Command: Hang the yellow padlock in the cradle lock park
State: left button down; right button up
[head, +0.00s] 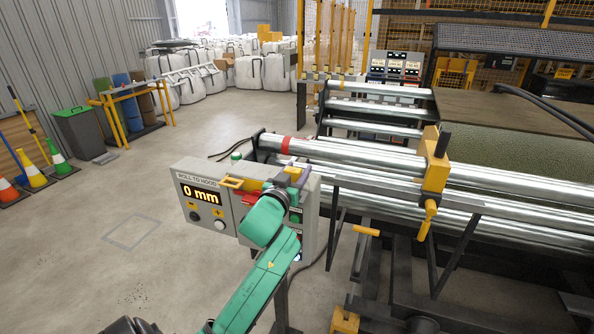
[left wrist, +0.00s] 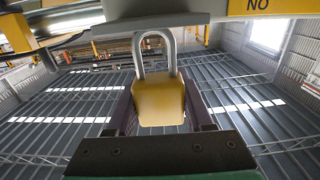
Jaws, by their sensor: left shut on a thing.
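My left gripper (head: 289,182) is at the top right of the grey control box, its arm rising from the bottom of the head view. It is shut on the yellow padlock (left wrist: 159,103), which sits between the two fingers in the left wrist view. The padlock's grey shackle points up in that view, its top close to a grey bar (left wrist: 150,20). I cannot tell whether they touch. In the head view the padlock is small and partly hidden by the gripper. I cannot make out a marked cradle lock park. My right gripper is not in view.
Long metal rollers (head: 350,155) and a yellow clamp (head: 436,175) stand to the right.

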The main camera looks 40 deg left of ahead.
pick_arm(q)
jog(key=shift+f+b, duration=1.35)
jog(key=shift+f, duration=0.5)
jog(key=shift+c, duration=1.1)
grip_release()
jog(key=shift+s, duration=0.1)
jog(key=shift+s+d+f, duration=0.1)
jog(key=shift+s+f, duration=0.05)
jog(key=shift+s, duration=0.15)
jog(key=p+v, duration=0.2)
jog(key=v, duration=1.2)
jog(key=shift+w, duration=0.1)
